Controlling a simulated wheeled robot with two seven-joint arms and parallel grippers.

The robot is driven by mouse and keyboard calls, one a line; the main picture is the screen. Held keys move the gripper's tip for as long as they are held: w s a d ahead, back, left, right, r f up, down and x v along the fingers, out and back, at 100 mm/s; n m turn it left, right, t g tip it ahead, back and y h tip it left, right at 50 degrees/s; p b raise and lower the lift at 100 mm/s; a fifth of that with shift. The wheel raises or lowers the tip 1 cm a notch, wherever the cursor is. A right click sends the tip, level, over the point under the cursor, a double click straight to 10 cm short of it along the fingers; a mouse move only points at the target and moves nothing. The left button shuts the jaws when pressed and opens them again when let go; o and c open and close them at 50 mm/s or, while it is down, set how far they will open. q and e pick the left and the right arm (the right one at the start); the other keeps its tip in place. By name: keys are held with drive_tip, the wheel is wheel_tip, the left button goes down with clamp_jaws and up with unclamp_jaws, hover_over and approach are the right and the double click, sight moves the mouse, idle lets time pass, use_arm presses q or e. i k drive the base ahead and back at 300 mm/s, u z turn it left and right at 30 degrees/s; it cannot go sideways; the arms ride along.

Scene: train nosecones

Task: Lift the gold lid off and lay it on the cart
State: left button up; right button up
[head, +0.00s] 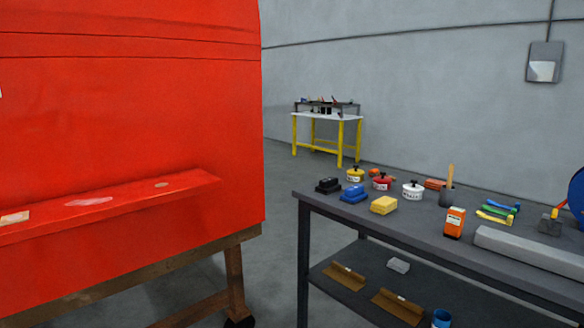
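A small gold-yellow pot (355,178) stands near the back left of the dark grey cart (335,207). A lid with a black knob (355,167) sits on top of it, and the lid looks gold like the pot. A red pot (382,184) and a white pot (413,192), each with a dark knob on top, stand in a row to its right. Neither of my grippers is in view.
An orange box (455,222) and a long grey bar (530,250) are farther right. A big red panel (130,110) fills the left. A yellow-legged table (328,117) stands behind.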

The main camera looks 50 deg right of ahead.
sight(356, 173)
drive_tip(key=z, duration=0.45)
drive_tip(key=i, duration=1.1)
drive_tip(key=z, duration=0.95)
